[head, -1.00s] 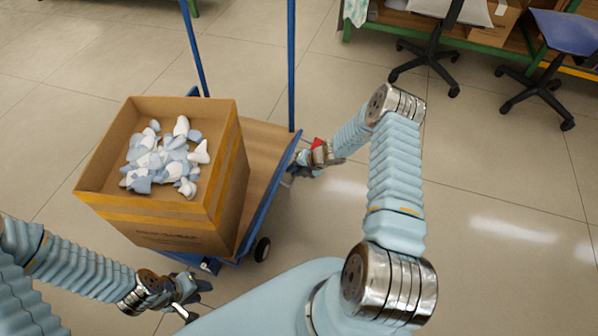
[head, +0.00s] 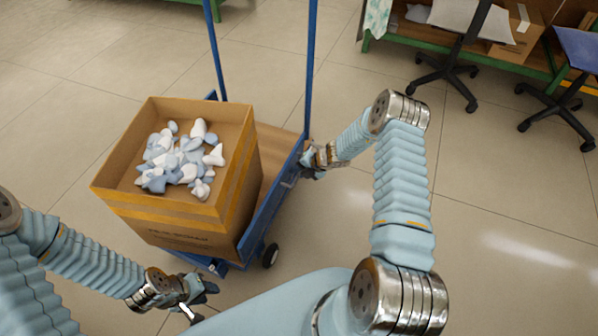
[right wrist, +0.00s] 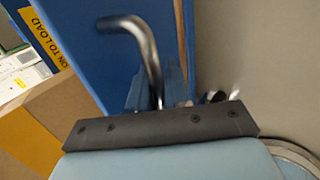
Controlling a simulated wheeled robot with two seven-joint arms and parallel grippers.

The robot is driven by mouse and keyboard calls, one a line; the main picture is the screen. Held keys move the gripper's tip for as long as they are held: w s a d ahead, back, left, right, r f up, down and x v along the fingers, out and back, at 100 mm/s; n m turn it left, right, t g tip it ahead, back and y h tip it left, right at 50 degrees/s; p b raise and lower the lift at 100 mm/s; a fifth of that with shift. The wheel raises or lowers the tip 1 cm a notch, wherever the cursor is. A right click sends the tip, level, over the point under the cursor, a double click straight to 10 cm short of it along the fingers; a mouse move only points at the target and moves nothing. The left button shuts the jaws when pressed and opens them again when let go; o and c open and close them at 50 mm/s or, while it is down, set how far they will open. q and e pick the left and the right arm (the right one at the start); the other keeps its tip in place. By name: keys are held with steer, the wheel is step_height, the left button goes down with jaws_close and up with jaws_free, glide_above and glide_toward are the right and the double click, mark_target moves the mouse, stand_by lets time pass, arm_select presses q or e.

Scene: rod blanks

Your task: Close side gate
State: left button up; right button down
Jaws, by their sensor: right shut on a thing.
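A blue cart (head: 265,215) stands in the head view, with a blue panel along its right side. That side panel (right wrist: 85,45) also fills the upper left of the right wrist view. A bent metal handle (right wrist: 148,45) stands out in front of it there. My right gripper (head: 312,162) is at the far right edge of the cart, shut on the handle. Its fingertips are partly hidden by its dark body in the right wrist view. My left gripper (head: 192,294) is open and empty in front of the cart, apart from it.
A cardboard box (head: 245,200) on the cart holds many white and blue-grey pieces (head: 182,160). Blue posts (head: 309,70) rise at the cart's far end. Office chairs (head: 450,75) and a green-edged bench (head: 400,40) are at the back right. The floor right of the cart is clear.

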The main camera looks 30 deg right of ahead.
steer(key=shift+w+a+r, duration=0.2)
steer(key=shift+w+a, duration=0.1)
steer(key=c, duration=1.2)
jaws_free()
steer(key=shift+o, duration=0.2)
steer(key=p+v, duration=0.1)
steer(key=v, duration=1.3)
steer(key=shift+s+d+f, duration=0.25)
steer(key=shift+f, duration=0.1)
